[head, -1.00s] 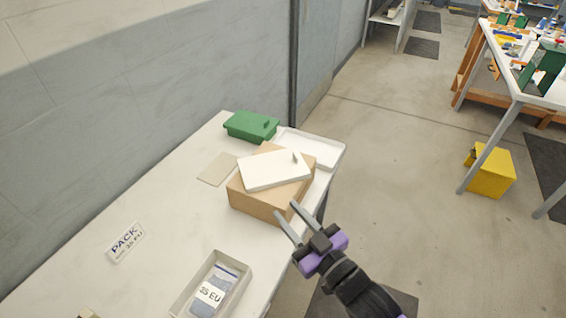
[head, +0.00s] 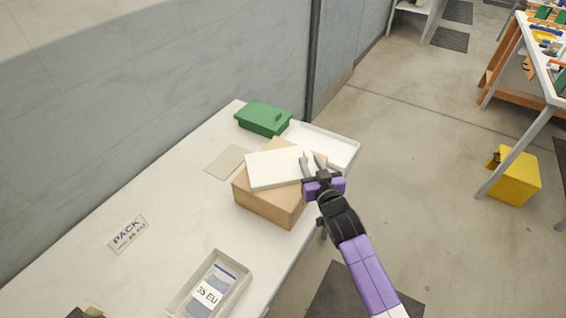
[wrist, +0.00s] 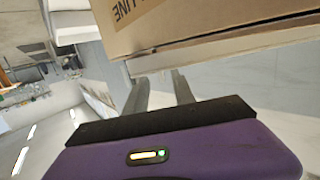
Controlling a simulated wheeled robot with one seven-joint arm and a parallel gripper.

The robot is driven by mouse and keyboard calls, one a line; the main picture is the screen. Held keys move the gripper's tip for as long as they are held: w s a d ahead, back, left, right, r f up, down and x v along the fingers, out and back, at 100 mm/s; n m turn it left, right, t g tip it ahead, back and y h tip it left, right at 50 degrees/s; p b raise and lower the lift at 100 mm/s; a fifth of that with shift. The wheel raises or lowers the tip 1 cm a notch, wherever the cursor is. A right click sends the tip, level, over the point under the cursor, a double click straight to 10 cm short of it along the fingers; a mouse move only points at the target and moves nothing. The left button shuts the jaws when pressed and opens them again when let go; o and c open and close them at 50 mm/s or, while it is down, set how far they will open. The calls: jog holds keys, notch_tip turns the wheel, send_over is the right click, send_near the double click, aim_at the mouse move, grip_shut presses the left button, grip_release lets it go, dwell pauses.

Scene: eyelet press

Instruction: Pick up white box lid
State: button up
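The white box lid (head: 272,172) lies flat on top of a brown cardboard box (head: 268,206) on the white table. My gripper (head: 312,155) is at the lid's right end in the head view, with its two fingers apart. The small upright tab on the lid is hidden now, near the fingers. In the wrist view my gripper (wrist: 158,80) also shows its fingers apart, with the cardboard box (wrist: 200,20) close above them in the picture. I cannot tell whether the fingers touch the lid.
A green lidded box (head: 263,119) and a shallow white tray (head: 345,150) stand behind the cardboard box. A beige card (head: 226,162) and a PACK label (head: 128,234) lie on the table. An open box (head: 241,267) holds a "35 EU" packet. A yellow bin (head: 515,180) stands on the floor.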

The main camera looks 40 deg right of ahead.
aim_at(306, 156)
jog(key=shift+p+x, duration=0.55)
jog(key=shift+x, duration=1.5)
jog(key=shift+r, duration=0.15)
jog(key=shift+a, duration=0.1)
grip_shut()
